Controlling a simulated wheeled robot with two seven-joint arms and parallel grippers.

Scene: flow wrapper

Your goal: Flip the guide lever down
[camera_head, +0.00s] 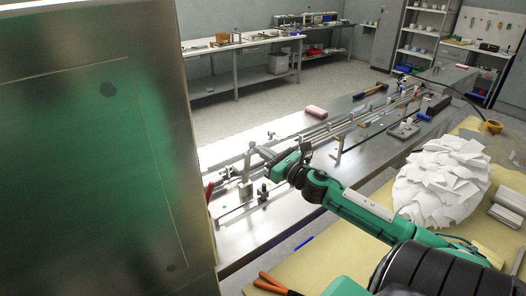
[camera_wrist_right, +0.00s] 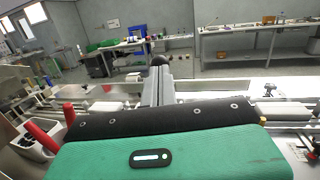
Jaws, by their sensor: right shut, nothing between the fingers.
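My right gripper (camera_head: 264,152) is at the end of the green arm that comes in from the lower right. It is shut and empty. A grey upright lever (camera_head: 247,166), seemingly the guide lever, stands on the steel machine bed just left of the fingertips. Whether they touch it I cannot tell. In the right wrist view the shut grey fingers (camera_wrist_right: 158,88) point away from me, with a dark round knob (camera_wrist_right: 160,59) beyond their tips; I cannot tell what it belongs to. My left gripper is not in view.
Long guide rails (camera_head: 335,125) run along the bed. A pink block (camera_head: 316,111) lies on it. A heap of white packets (camera_head: 440,180) is at the right. Red handles (camera_wrist_right: 69,114) are left of the gripper.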

